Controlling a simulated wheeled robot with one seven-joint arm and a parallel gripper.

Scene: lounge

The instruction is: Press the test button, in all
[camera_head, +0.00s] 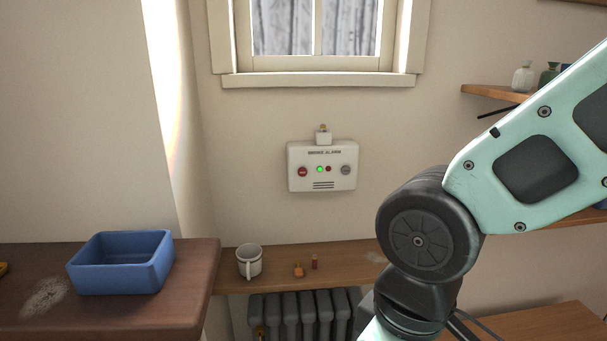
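A white smoke alarm box (322,182) is fixed to the wall below the window, with "SMOKE ALARM" lettering near its top. On its front are a red round button (303,171) at the left, a lit green light (320,169), a small dark red light (328,169) and a grey round button (346,170) at the right. Labels on the buttons are too small to read, so I cannot tell which is the test button. My arm's pale green link and dark joint fill the right side. My gripper is outside the picture.
A grey radiator (305,314) is below. A blue bin (120,276) stands on the brown counter (196,275) at left. Bottles stand on a right shelf (485,92).

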